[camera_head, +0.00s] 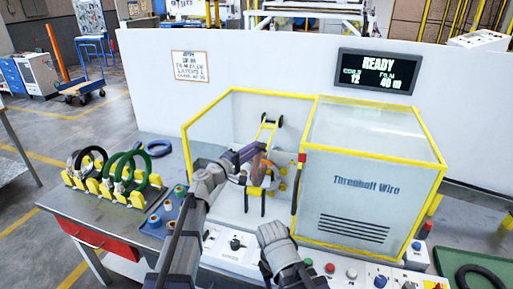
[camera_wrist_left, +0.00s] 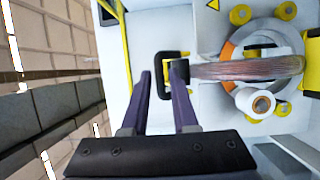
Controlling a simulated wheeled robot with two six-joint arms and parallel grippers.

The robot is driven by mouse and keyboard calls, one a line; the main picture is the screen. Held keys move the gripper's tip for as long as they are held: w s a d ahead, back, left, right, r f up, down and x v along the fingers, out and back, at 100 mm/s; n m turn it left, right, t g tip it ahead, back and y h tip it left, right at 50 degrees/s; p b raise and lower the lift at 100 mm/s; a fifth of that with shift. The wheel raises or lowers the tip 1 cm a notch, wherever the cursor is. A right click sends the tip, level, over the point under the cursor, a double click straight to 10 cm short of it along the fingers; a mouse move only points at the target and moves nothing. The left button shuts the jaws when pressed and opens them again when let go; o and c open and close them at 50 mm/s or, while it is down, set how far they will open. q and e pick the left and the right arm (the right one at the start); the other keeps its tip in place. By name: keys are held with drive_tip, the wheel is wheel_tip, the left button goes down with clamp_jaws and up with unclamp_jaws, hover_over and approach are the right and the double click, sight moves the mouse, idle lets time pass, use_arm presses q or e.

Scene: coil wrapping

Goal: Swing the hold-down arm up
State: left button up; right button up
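The yellow hold-down arm (camera_head: 266,131) with dark ends rises inside the machine's open bay, just beyond my left gripper. A copper-toned coil (camera_head: 258,170) is behind the gripper; in the left wrist view it shows edge-on as a brownish band (camera_wrist_left: 250,68) in front of a ring. My left gripper (camera_head: 260,151) reaches into the bay. In the left wrist view its two purple fingers (camera_wrist_left: 162,72) are apart, and a black loop handle (camera_wrist_left: 161,54) shows at their tips. I cannot tell whether they touch it. My right gripper (camera_head: 275,234) is low in front of the control panel; its fingers are not clear.
A glazed yellow-framed cover (camera_head: 360,135) stands right of the bay. A rack with green and black coils (camera_head: 122,176) stands on the left table. A screen (camera_head: 378,72) reads READY. Buttons and knobs (camera_head: 352,274) line the front panel.

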use_arm(q)
drive_tip(key=x, duration=0.2)
drive_tip(key=shift+w+d, duration=0.2)
clamp_jaws()
drive_tip(key=shift+s, duration=0.1)
idle(1.2)
